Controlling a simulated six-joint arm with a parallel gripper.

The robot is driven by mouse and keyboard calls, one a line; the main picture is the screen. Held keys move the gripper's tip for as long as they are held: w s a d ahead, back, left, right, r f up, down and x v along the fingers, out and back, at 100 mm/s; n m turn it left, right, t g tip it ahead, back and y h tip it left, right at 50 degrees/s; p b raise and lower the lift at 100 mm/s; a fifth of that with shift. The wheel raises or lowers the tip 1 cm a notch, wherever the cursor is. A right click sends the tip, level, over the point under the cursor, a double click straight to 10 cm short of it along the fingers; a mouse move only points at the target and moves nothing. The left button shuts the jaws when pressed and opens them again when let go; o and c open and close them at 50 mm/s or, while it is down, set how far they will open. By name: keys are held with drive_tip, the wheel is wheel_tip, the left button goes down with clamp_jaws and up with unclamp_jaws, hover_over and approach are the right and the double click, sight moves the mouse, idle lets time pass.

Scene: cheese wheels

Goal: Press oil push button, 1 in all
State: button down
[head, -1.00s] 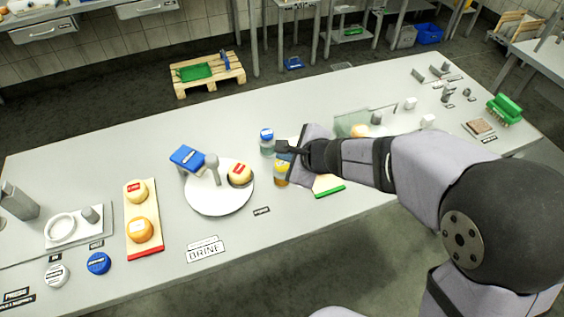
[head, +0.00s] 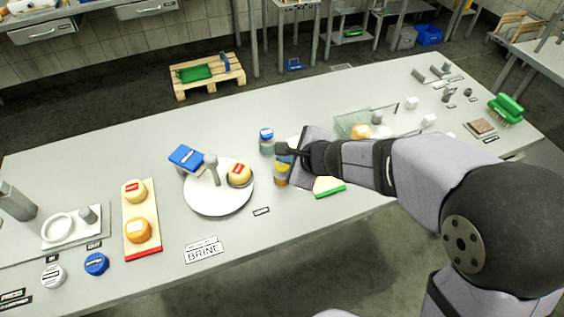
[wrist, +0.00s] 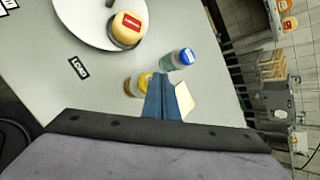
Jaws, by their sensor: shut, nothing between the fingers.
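An amber bottle with a yellow top (head: 281,178) stands on the table, partly hidden behind my gripper (head: 279,150); I take it for the oil. In the wrist view the bottle (wrist: 131,87) sits just left of my fingers (wrist: 167,82), its top partly covered by them. My gripper is shut and empty, right at the bottle's top; I cannot tell whether it touches or presses it. No lettering on the bottle is readable.
A clear bottle with a blue cap (head: 266,142) stands close behind the amber one. A green-edged board (head: 328,187) lies to the right.

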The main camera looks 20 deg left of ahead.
sight(285, 167)
drive_tip(key=shift+f+b, duration=0.85)
idle(0.7)
drive_tip(key=shift+r, duration=0.2)
drive_tip(key=shift+r+p, duration=1.15)
drive_tip(key=shift+p, duration=0.1)
wheel_tip(285, 167, up, 5)
drive_tip(key=p, duration=0.4)
drive_tip(key=shift+p, duration=0.35)
idle(0.5)
